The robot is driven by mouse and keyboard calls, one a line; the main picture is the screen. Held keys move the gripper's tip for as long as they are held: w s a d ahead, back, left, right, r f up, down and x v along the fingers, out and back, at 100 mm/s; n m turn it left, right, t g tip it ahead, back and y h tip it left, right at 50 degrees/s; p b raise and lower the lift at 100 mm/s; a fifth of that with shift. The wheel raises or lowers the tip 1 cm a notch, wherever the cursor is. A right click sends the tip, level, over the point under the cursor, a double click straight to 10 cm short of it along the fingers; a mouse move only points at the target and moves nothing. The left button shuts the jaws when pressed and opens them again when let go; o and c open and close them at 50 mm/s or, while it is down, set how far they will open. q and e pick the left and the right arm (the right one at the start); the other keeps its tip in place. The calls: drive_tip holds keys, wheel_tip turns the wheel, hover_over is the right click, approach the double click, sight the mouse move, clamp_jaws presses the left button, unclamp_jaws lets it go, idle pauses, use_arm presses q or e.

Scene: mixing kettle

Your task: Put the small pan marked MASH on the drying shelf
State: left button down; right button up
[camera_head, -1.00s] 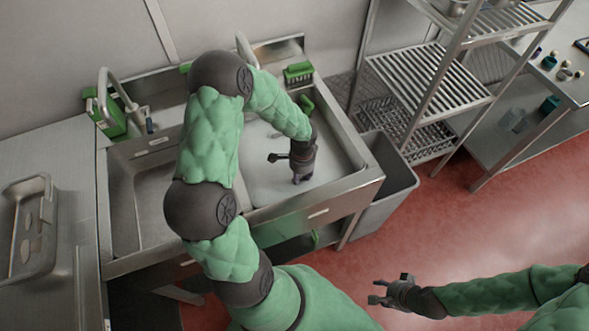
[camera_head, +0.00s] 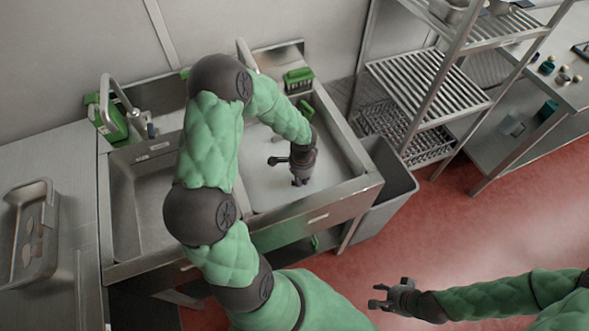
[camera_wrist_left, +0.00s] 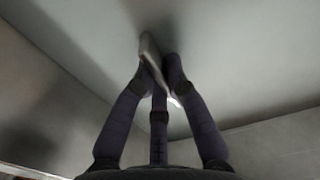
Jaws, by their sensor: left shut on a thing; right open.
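My left gripper (camera_head: 300,180) reaches down into the right sink basin (camera_head: 262,185). In the left wrist view its fingers (camera_wrist_left: 160,72) are shut on a thin grey piece (camera_wrist_left: 149,48), seen nearly edge-on. This may be part of the small pan; no MASH marking is readable, and the head view hides the held thing behind the gripper. My right gripper (camera_head: 378,296) is open and empty above the red floor. The slatted metal rack, apparently the drying shelf (camera_head: 428,84), stands right of the sink.
A grey bin (camera_head: 392,180) stands between sink and rack. The left basin (camera_head: 140,205) looks empty. A metal tray (camera_head: 32,240) lies on the left counter. Containers stand on the rack's top level. The rack's middle slatted level is clear.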

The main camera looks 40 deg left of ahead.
use_arm(q)
drive_tip(key=shift+r+p, duration=3.95)
drive_tip(key=shift+r, duration=1.5)
